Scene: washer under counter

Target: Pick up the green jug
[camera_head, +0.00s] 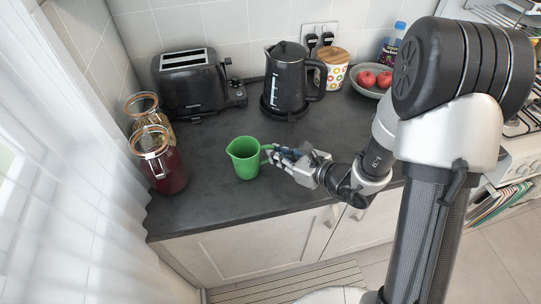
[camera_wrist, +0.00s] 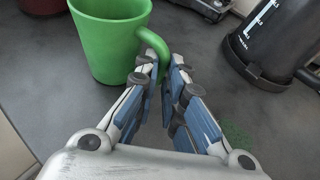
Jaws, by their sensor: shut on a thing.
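The green jug (camera_head: 245,158) stands upright on the dark counter, left of my gripper (camera_head: 277,153), with its handle toward the gripper. In the wrist view the jug (camera_wrist: 108,40) is at the top left, and its handle reaches between the fingertips of my gripper (camera_wrist: 162,68). The fingers are closed in on the handle, one on each side of it. The jug's base appears to rest on the counter.
A black kettle (camera_head: 286,82) and a black toaster (camera_head: 190,82) stand behind. Glass jars (camera_head: 160,160) are at the left, beside a curtain. A patterned canister (camera_head: 334,70) and a bowl of red apples (camera_head: 371,80) are at the back right. Counter (camera_head: 212,213) in front is clear.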

